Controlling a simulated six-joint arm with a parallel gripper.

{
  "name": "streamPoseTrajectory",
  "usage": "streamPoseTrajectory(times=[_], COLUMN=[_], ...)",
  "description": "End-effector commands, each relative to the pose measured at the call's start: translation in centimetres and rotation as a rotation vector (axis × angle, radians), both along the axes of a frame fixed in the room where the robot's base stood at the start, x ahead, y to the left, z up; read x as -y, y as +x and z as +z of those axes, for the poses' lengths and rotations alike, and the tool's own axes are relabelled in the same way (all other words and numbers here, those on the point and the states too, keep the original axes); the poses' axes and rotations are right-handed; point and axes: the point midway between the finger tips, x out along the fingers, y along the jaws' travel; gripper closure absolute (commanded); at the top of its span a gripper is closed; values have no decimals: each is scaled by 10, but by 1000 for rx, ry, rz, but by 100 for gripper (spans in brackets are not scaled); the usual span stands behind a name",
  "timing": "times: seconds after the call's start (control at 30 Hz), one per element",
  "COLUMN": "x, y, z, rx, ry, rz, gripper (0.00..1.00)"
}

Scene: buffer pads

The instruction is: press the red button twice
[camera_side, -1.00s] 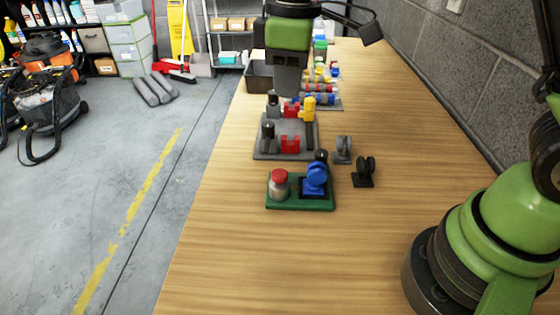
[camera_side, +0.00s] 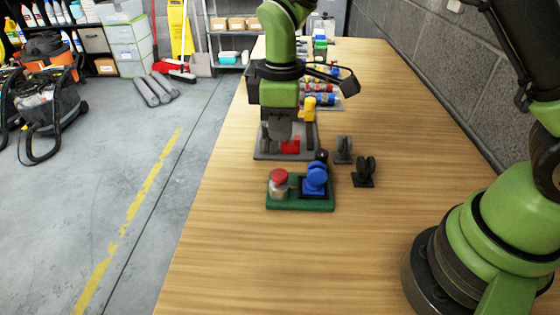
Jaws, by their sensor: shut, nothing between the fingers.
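A red button (camera_side: 278,176) with a round red cap on a pale, clear-looking body stands upright at the left of a green base plate (camera_side: 300,205). A blue round part (camera_side: 314,178) stands beside it on the same plate. My gripper (camera_side: 278,146) points down behind the red button in this view, over the grey plate. It is shut and empty. A gap shows between its tips and the red cap in the picture; its exact height cannot be told. My gripper hides part of the grey plate and its parts.
The grey plate (camera_side: 262,155) behind carries a red block (camera_side: 290,146) and a yellow part (camera_side: 309,108). A grey wheel piece (camera_side: 343,149) and a black one (camera_side: 364,171) stand to the right. Several coloured parts line the table further back. The front of the wooden table (camera_side: 270,265) is clear.

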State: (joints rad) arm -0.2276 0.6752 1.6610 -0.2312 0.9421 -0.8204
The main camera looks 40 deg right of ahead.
Motion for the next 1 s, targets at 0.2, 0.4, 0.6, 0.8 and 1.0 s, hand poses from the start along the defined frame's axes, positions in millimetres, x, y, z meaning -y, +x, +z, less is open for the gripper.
streamPoseTrajectory(times=[0.2, 0.4, 0.6, 0.8, 1.0], x=[0, -1, -1, -1, -1], y=[-1, -1, 0, 0, -1], z=[-46, -71, -78, -78, -88], rx=[-4, -1, 2, 3, -1], ry=[-1, 2, 2, 3, 1], rz=[0, 0, 0, 0, 1], gripper=[100, 100, 100, 100, 100])
